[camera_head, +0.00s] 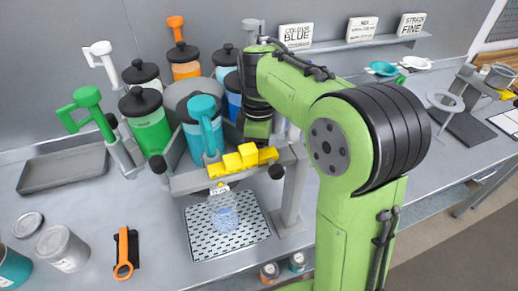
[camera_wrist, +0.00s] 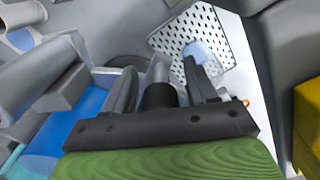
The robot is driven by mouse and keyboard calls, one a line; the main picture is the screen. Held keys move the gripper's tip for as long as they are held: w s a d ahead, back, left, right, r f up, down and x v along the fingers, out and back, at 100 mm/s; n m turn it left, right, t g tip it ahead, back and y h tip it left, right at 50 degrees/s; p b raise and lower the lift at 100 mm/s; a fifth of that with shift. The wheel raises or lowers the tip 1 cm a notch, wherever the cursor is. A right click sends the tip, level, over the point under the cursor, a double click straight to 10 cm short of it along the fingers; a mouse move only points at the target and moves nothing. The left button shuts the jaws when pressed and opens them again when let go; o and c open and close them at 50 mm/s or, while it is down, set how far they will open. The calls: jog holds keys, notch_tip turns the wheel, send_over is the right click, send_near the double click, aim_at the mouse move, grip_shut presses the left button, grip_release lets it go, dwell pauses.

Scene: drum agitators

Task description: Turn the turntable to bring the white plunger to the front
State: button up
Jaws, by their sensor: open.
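The white plunger (camera_head: 101,52) stands at the back left of the turntable of drums, its handle raised over a dark-lidded drum. The teal plunger (camera_head: 205,122) is at the front, above the perforated drip tray (camera_head: 226,228). A green plunger (camera_head: 86,102) is at the left and an orange one (camera_head: 176,27) at the back. In the wrist view, my gripper (camera_wrist: 160,75) is open, with a grey post with a black collar (camera_wrist: 158,82) showing between its fingers. I cannot tell whether they touch it. The head view mostly hides the fingers behind the yellow blocks.
Yellow blocks (camera_head: 242,159) sit on the front frame beside my gripper. A clear cup (camera_head: 223,210) stands on the drip tray. A grey tray (camera_head: 62,168) lies at the left, and an orange-and-black tool (camera_head: 125,255) lies front left. A sign shelf (camera_head: 370,43) runs behind.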

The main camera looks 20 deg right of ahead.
grip_shut()
jog(key=shift+d+r, duration=0.1)
jog(key=shift+d, duration=0.05)
